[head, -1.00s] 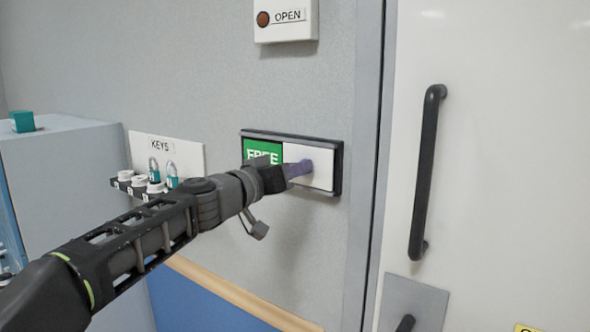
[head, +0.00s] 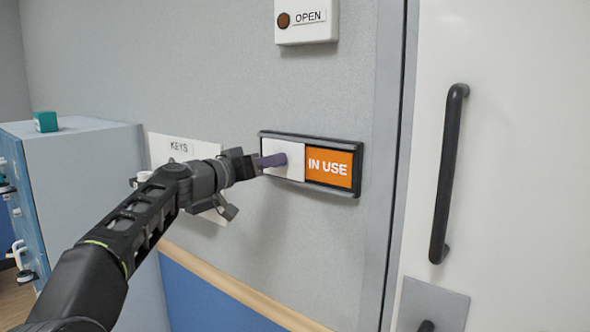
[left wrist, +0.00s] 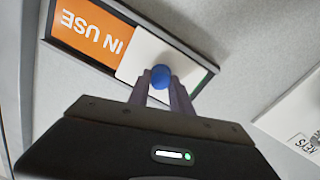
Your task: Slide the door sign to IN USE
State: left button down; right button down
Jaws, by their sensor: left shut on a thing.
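The door sign (head: 357,172) is a dark frame on the wall beside the door. Its white slider (head: 293,168) sits at the left end in the head view, and orange IN USE (head: 329,168) shows at the right. In the left wrist view the sign is turned over, with the white slider (left wrist: 150,52) beside the orange panel (left wrist: 88,30); a thin green strip shows at the slider's far edge. My left gripper (head: 272,161) is shut on the slider's blue knob (left wrist: 160,76). My right gripper is not in view.
The white door (head: 500,150) with a black handle (head: 449,175) is at the right. An OPEN box (head: 306,20) hangs above the sign. A KEYS board (head: 175,146), partly behind my arm, and a grey cabinet (head: 95,180) with a teal cube (head: 46,121) are at the left.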

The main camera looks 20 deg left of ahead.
pick_arm(q)
jog(key=shift+w+a+r, duration=0.15)
jog(key=shift+w+a, duration=0.05)
jog(key=shift+a, duration=0.4)
jog(key=c, duration=1.2)
grip_release()
jog(key=shift+a, duration=0.1)
jog(key=shift+o, duration=0.2)
jog(key=b+v, duration=0.3)
jog(key=v, duration=0.4)
jog(key=shift+s+b, duration=0.35)
jog(key=shift+b, duration=0.05)
